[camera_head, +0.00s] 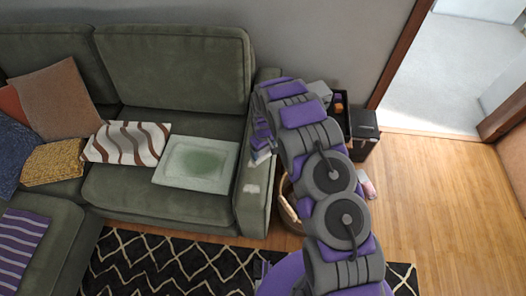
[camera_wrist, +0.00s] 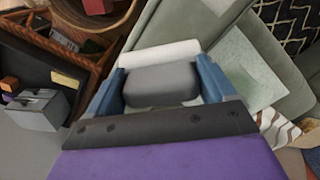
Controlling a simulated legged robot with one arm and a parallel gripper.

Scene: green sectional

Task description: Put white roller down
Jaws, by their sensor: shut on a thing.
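The white roller (camera_wrist: 160,54) is a pale cylinder lying across the fingertips of my gripper (camera_wrist: 165,70) in the wrist view. The gripper's blue fingers are closed at its two ends. A grey rounded block sits between the fingers behind the roller. In the head view my gripper (camera_head: 262,154) is beside the right arm of the green sofa (camera_head: 255,185), above or near its top. The gap between roller and sofa cannot be judged. The roller is hard to make out in the head view.
A wicker basket (camera_head: 290,208) stands on the floor right of the sofa arm, partly behind my arm; it also shows in the wrist view (camera_wrist: 128,28). A white-green cushion or tray (camera_head: 170,178) lies on the seat. A black box (camera_head: 363,135) stands behind.

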